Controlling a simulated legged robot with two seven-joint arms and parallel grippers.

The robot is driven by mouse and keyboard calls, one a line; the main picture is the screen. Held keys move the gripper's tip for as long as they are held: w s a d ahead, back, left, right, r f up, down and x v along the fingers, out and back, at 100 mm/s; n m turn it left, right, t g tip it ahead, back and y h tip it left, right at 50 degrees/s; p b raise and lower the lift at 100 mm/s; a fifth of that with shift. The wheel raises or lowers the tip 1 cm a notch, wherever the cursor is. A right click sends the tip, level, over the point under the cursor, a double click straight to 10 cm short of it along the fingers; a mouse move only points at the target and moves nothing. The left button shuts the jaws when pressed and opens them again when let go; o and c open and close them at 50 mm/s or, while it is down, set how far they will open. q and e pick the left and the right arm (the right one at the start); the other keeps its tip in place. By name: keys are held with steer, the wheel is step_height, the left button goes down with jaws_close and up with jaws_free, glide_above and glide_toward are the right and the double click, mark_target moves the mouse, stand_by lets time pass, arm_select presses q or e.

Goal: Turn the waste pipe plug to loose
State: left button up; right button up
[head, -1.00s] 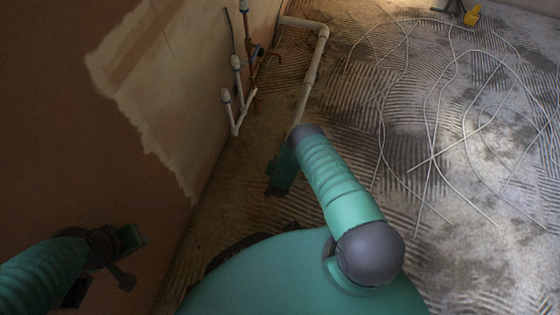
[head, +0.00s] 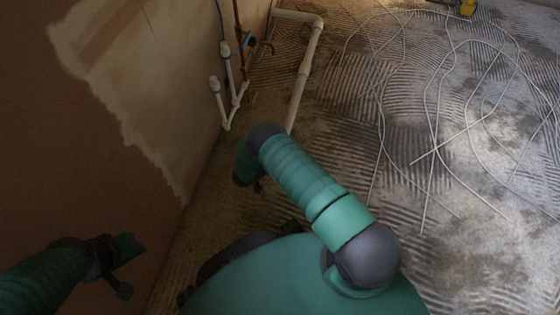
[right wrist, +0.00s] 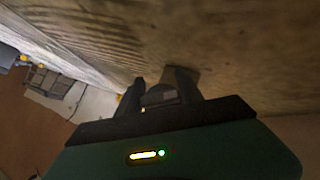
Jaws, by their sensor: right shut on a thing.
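The white waste pipe (head: 302,80) leaves the wall, bends and runs along the floor until my right arm hides its near end. In the right wrist view, my right gripper (right wrist: 160,92) is shut on a small grey piece (right wrist: 160,95), which looks like the waste pipe plug. Its shape and turn angle are too dark to read. In the head view the right wrist hides this gripper's fingers and the plug. My left gripper (head: 128,268) is at lower left in front of the brown wall, apart from the pipe. Its jaw opening is unclear.
White capped pipes (head: 226,100) and copper pipework (head: 247,42) stand against the left wall (head: 110,80). Loose pale cables (head: 435,110) lie across the ridged floor at right. A yellow tool (head: 467,8) is at the far edge.

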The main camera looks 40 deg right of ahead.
steer(key=shift+a, duration=0.1)
stand_by(0.5)
steer(key=o, duration=1.3)
steer(key=shift+a+r, duration=0.15)
steer(key=shift+r, duration=0.05)
steer(key=p+v, duration=0.8)
steer(key=v, duration=0.8)
steer(key=shift+a, duration=0.3)
steer(key=shift+w+f, duration=0.1)
